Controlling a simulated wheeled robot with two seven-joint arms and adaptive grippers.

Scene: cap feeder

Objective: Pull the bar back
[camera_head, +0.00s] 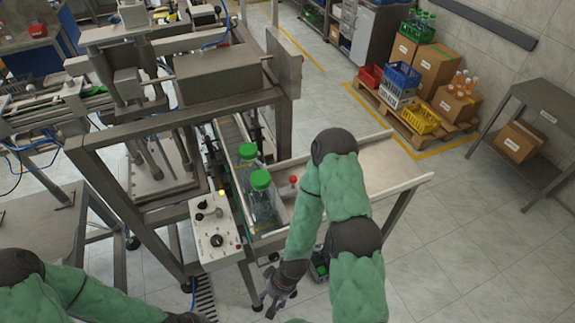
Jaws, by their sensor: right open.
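The cap feeder (215,72) is a grey metal machine on a frame, left of centre. A small red knob (293,180) stands at the near side of the conveyor, beside the bottles; I cannot tell whether it belongs to the bar. No bar stands out clearly, and my right arm hides part of this area. My right gripper (268,305) hangs low in front of the machine, pointing down, open and empty, apart from the knob and the control box. My left arm enters at the lower left; its gripper is cut off by the bottom edge.
Two clear bottles with green caps (260,180) stand on the conveyor. A control box (215,228) with knobs faces me. A pale side table (375,165) extends right. Crates and boxes sit on a pallet (408,133) at the back right.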

